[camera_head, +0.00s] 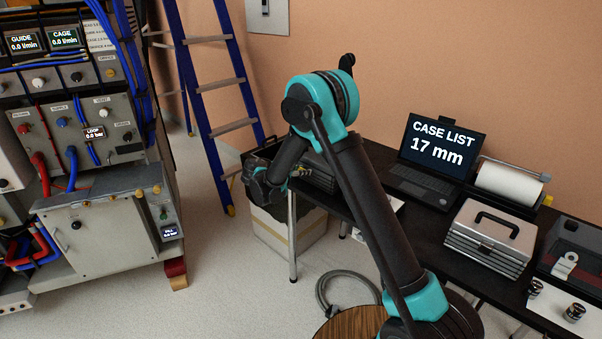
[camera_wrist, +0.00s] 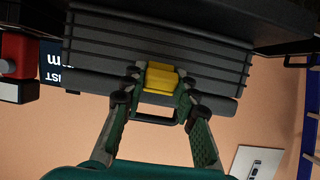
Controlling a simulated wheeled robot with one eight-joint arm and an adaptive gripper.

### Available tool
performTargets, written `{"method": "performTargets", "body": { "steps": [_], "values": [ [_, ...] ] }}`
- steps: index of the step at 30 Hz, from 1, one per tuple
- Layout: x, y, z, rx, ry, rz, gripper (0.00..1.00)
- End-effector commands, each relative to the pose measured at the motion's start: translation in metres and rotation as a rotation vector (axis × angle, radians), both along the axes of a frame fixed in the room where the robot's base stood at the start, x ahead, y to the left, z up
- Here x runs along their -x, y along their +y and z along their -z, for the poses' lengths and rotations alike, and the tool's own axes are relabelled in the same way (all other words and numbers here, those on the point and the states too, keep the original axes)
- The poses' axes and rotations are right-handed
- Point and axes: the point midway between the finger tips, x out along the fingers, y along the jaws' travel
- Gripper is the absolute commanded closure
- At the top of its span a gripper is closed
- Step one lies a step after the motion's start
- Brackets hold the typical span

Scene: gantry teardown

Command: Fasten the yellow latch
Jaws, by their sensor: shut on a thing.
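The yellow latch (camera_wrist: 162,77) sits at the middle of the front edge of a dark grey ribbed case (camera_wrist: 100,55), which appears upside down in the wrist view. My gripper (camera_wrist: 160,98) has its two green fingers on either side of the latch and is shut on it. A dark handle-like loop (camera_wrist: 155,119) shows between the fingers just beside the latch. In the head view the case (camera_head: 318,176) is at the left end of the dark table, partly hidden behind my arm. The latch is too small there to tell how it stands.
The dark table (camera_head: 405,186) carries a laptop (camera_head: 435,155), a paper roll (camera_head: 508,183) and a silver toolbox (camera_head: 490,238). A bin with a black liner (camera_head: 290,232) stands below the table's left end. A blue ladder (camera_head: 215,95) leans behind. Open floor (camera_head: 225,285) lies left.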

Motion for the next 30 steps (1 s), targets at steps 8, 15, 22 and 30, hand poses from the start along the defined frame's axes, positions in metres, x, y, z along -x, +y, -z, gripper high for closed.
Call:
{"method": "performTargets", "body": {
  "steps": [8,15,22,30],
  "values": [
    [0.000,0.000,0.000,-0.002,0.001,-0.001,1.00],
    [0.000,0.000,0.000,-0.001,0.002,0.000,0.50],
    [0.001,0.001,0.000,-0.001,0.001,0.000,0.50],
    [0.023,0.019,-0.013,-0.001,0.001,-0.003,0.50]
  ]
}}
